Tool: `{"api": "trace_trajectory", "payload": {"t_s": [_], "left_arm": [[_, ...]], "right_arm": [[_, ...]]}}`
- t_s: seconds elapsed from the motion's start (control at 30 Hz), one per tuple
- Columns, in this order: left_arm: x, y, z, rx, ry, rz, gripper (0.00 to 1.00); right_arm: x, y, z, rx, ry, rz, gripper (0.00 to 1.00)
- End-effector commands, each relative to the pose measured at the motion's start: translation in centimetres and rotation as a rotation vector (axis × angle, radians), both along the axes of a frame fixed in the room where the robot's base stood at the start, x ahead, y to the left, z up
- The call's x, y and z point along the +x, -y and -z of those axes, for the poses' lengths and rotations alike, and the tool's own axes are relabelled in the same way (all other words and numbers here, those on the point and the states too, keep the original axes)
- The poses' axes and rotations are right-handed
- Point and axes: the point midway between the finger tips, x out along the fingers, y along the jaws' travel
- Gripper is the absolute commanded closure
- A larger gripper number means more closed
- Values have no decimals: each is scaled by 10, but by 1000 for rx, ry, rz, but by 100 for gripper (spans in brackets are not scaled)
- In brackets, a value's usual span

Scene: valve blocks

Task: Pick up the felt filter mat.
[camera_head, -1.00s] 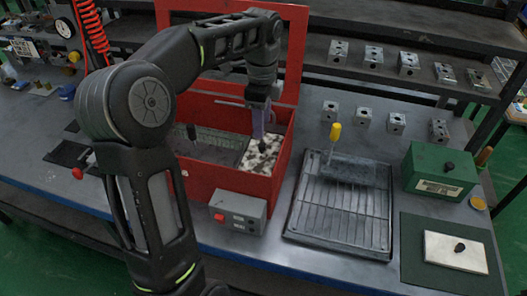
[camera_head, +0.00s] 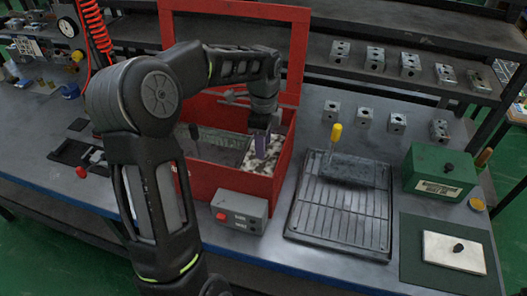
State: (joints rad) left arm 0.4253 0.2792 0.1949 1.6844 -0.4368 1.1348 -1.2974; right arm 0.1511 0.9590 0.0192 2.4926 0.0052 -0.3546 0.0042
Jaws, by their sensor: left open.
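The pale mat with dark blotches, which looks like the felt filter mat (camera_head: 274,153), lies in the right compartment of the open red box (camera_head: 235,183). My left gripper (camera_head: 262,150) is inside the box, pointing down over the middle of the mat. It is open; its fingers hide part of the mat, and I cannot tell whether they touch it. My right gripper is not in view.
A mesh basket (camera_head: 215,142) fills the box's left compartment. The red walls and raised lid (camera_head: 297,50) surround my left gripper. A grey control box (camera_head: 238,212) stands in front. A black draining rack (camera_head: 338,215) and green box (camera_head: 438,172) stand to the right.

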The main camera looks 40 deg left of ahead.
Motion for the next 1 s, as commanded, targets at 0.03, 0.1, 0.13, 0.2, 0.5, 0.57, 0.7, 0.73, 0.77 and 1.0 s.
{"api": "trace_trajectory", "payload": {"t_s": [0.03,0.1,0.13,0.2,0.5,0.57,0.7,0.73,0.77,1.0], "left_arm": [[0,0,2,0,0,0,55],[0,0,3,0,0,0,55],[0,0,3,0,1,0,55],[0,0,3,0,1,0,55],[0,0,3,0,1,0,55],[0,0,3,0,1,0,55],[0,0,3,0,1,0,62],[0,0,3,0,1,0,64],[0,0,3,0,1,-1,67],[0,0,3,0,1,0,87]], "right_arm": [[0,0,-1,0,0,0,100],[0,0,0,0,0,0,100],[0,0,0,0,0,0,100],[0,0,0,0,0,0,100],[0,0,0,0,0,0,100],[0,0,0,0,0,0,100],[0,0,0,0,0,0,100],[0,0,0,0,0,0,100],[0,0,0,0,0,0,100],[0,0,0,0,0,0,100]]}}
